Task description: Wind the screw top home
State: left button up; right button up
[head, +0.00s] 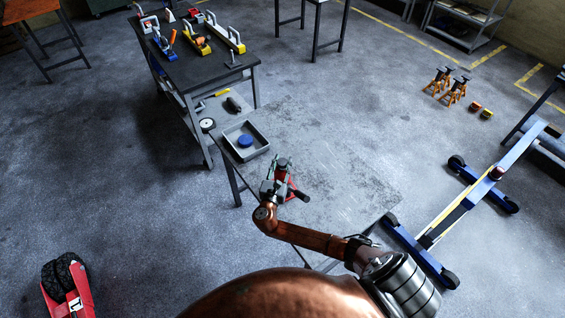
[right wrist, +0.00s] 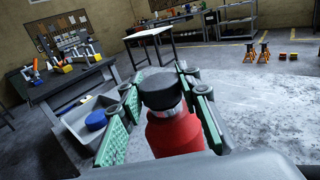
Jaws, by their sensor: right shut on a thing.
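My right gripper (head: 279,172) reaches out over the small table, and in the right wrist view its green-padded fingers (right wrist: 162,88) stand on both sides of a dark round screw top (right wrist: 161,92). The fingers are shut on the screw top. Directly below it is a red body (right wrist: 176,135), which also shows in the head view (head: 282,182). The top looks upright on this body; its thread is hidden, so I cannot tell how far down it sits. My left gripper is out of view.
A grey tray (head: 260,151) holding a blue round thing (head: 245,141) lies left of my right gripper. A dark bench (head: 205,72) with coloured tools stands behind.

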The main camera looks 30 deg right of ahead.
jog(key=c, duration=0.4)
jog(key=shift+g, duration=0.3)
jog(key=shift+a+m+g+h, duration=0.1)
jog(key=shift+m+g+h, duration=0.8)
jog(key=shift+m+h, duration=0.15)
jog(key=m+g+h+b, duration=0.1)
jog(key=m+g+h, duration=0.1)
jog(key=g, duration=0.2)
jog(key=shift+f+m+b, duration=0.1)
jog(key=shift+m+b, duration=0.25)
jog(key=m+g+h+b, duration=0.1)
jog(key=m+g+b, duration=0.2)
jog(key=g, duration=0.2)
jog(key=shift+f+b, duration=0.1)
jog(key=shift+b, duration=0.25)
jog(key=shift+r+m+g+b, duration=0.15)
jog(key=shift+m+g+b, duration=0.7)
jog(key=shift+g, duration=0.45)
jog(key=shift+r+m+g+b, duration=0.15)
jog(key=shift+m+g+b, duration=0.45)
jog(key=shift+m+g, duration=0.55)
jog(key=shift+r+g+y, duration=0.1)
jog(key=shift+g+y, duration=0.15)
jog(key=shift+g, duration=0.3)
